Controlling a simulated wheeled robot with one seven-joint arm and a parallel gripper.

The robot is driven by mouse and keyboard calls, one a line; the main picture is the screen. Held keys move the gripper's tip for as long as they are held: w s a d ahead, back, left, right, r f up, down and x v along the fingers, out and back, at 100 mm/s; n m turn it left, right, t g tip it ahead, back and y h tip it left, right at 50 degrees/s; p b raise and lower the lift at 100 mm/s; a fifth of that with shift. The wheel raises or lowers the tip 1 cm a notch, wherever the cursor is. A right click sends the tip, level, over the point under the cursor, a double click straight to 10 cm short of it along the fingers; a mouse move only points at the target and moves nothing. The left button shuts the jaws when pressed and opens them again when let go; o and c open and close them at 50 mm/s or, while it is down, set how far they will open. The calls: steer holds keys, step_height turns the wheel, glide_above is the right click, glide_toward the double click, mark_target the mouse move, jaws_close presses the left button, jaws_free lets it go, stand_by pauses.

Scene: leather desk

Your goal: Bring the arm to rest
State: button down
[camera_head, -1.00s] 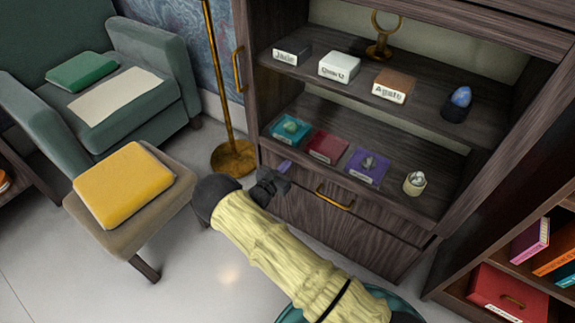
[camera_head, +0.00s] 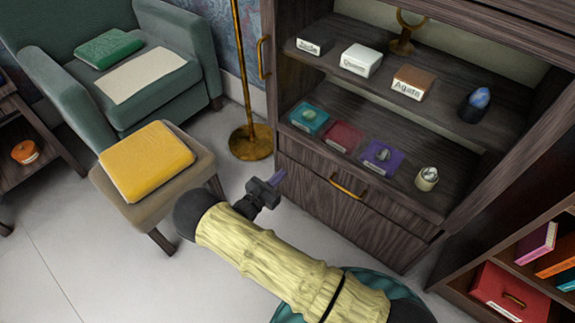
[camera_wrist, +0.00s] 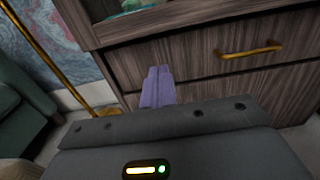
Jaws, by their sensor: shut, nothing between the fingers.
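My gripper (camera_head: 278,178) is in front of the dark wooden cabinet (camera_head: 330,205), near its lower left corner. Its purple fingers are closed together with nothing between them; they also show in the wrist view (camera_wrist: 157,88), pointing toward the drawer fronts. My arm comes in from the bottom right, in a pale yellow sleeve, and bends at a dark joint. The gripper appears apart from the cabinet, though the exact gap is hard to tell.
The cabinet shelves hold labelled blocks, stones on coloured cushions and a blue stone (camera_head: 480,97). A brass drawer handle (camera_head: 346,187) sticks out. A brass lamp stand (camera_head: 250,142), a stool with a yellow cushion (camera_head: 147,160) and a green armchair (camera_head: 172,62) stand left. Floor at lower left is clear.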

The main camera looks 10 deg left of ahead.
steer(key=shift+s+a, duration=0.15)
steer(key=shift+s, duration=0.15)
stand_by(0.4)
steer(key=s+d+r+m+g+h, duration=0.1)
steer(key=s+d+r+m+g, duration=0.1)
steer(key=d+r+m+g, duration=0.35)
steer(key=s+d+r+m+g, duration=0.25)
steer(key=d+m+g, duration=0.45)
steer(key=d, duration=0.4)
steer(key=s+d+r+m+y, duration=0.4)
steer(key=s+r+m+y, duration=0.15)
steer(key=r+m, duration=0.25)
steer(key=s+d+r+m+y, duration=0.5)
steer(key=s+r+m, duration=0.2)
steer(key=r+m, duration=0.2)
steer(key=w+p+v, duration=0.2)
steer(key=p+v, duration=0.9)
steer(key=w+r+p+v, duration=0.1)
steer(key=w+p+v, duration=0.2)
steer(key=p+v, duration=0.8)
steer(key=w+r+p+v, duration=0.1)
steer(key=w+p+v, duration=0.2)
steer(key=p+v, duration=0.9)
steer(key=shift+s+p, duration=0.25)
steer(key=shift+p, duration=0.25)
